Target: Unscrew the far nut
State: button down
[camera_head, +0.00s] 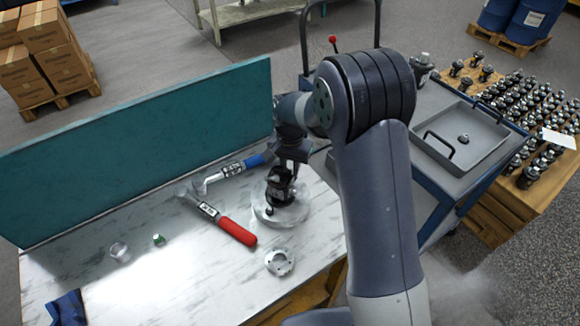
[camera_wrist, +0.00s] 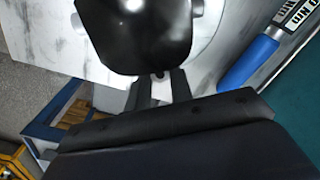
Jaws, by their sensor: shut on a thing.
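The black hydraulic motor (camera_head: 280,190) stands on a pale round base (camera_head: 293,215) on the workbench. In the wrist view its glossy black body (camera_wrist: 145,35) fills the top middle. My gripper (camera_head: 289,163) points down at the motor from above, at its far side. In the wrist view my gripper (camera_wrist: 158,82) has its two dark fingers close together against the edge of the motor, shut on a small dark part that looks like the far nut (camera_wrist: 159,75). The nut is mostly hidden by the fingers, and I cannot tell how far it is threaded.
A blue-handled tool (camera_head: 235,168) and a red-handled tool (camera_head: 220,220) lie left of the motor. A pale ring part (camera_head: 279,262) lies in front. A small green piece (camera_head: 159,240) and a clear cup (camera_head: 119,251) sit farther left. A teal panel (camera_head: 150,150) backs the bench.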

jog(key=n, duration=0.3)
jog(key=shift+n, duration=0.4)
jog(key=c, duration=1.5)
grip_release()
jog(key=m, duration=0.5)
jog(key=shift+m, duration=0.3)
jog(key=m, duration=0.4)
jog(key=shift+m, duration=0.4)
jog(key=shift+c, duration=0.2)
